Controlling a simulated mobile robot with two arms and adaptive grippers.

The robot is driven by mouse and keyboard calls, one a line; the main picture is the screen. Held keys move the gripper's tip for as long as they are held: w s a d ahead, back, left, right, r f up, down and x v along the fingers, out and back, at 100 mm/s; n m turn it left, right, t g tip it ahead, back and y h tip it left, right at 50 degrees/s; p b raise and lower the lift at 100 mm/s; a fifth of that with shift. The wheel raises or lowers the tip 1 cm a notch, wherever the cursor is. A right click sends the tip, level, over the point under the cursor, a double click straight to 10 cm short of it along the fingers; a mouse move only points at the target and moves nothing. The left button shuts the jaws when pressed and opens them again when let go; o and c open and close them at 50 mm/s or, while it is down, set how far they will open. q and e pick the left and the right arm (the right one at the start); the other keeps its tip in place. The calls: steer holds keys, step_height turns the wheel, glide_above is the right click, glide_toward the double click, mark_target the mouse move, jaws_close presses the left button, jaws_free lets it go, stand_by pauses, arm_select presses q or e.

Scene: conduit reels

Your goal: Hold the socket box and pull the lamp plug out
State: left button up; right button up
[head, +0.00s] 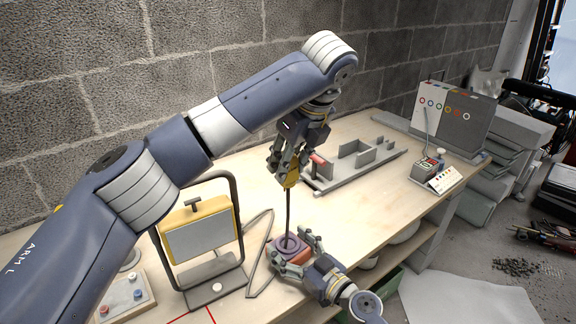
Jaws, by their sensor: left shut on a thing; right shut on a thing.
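The socket box (290,246), reddish with a purple top and a round dark opening, sits near the table's front edge. My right gripper (296,262) is shut on it from the front right, its fingers covering part of its sides. My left gripper (286,168) is shut on a yellow piece, apparently the lamp plug (292,177), well above the box. A thin dark cord or rod runs from the yellow piece down to the box's opening; I cannot tell how it ends there. The yellow work lamp (198,238) stands upright in its dark frame at left.
The wooden table (365,195) is bare right of the box. A grey slotted rack (355,160) lies behind it. A panel with coloured rings (450,115) and a small device (427,168) stand at far right. A button box (125,298) is at lower left.

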steer(key=o, duration=1.3)
